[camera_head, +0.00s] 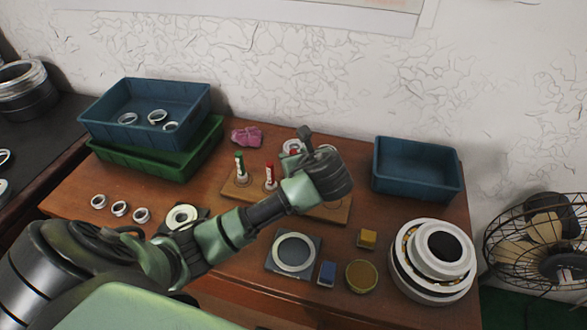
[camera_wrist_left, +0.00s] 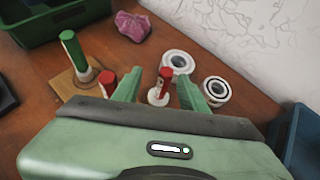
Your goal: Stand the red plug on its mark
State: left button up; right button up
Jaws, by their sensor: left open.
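In the left wrist view, a red-topped plug with a white base (camera_wrist_left: 160,88) stands upright between the two fingers of my left gripper (camera_wrist_left: 159,92). The fingers are open, with gaps on both sides of it. In the head view my left gripper (camera_head: 297,157) is over the back of the wooden board (camera_head: 335,213) and partly hides this plug. Another red-topped plug (camera_head: 270,176) stands on the board; the gripper body partly covers it in the wrist view (camera_wrist_left: 107,80). A green-topped plug (camera_head: 240,165) stands to its left. I cannot make out the mark.
Two white rings, one plain (camera_wrist_left: 178,62) and one dark-centred (camera_wrist_left: 216,92), lie beyond the fingers. A pink crumpled cloth (camera_head: 246,136) lies at the back. A blue bin (camera_head: 418,190) stands right, stacked bins (camera_head: 150,140) left. Small blocks and a large bearing (camera_head: 435,262) are at front right.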

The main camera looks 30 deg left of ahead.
pick_arm(q)
jog(key=w+a+f, duration=0.1)
jog(key=w+f+m+h, duration=0.1)
jog(key=f, duration=0.1)
jog(key=w+a+f+h, duration=0.1)
jog(key=shift+w+a+f+g, duration=0.1)
jog(key=shift+a+f+g, duration=0.05)
jog(key=shift+a+g, duration=0.25)
dwell(0.4)
grip_shut()
dwell(1.2)
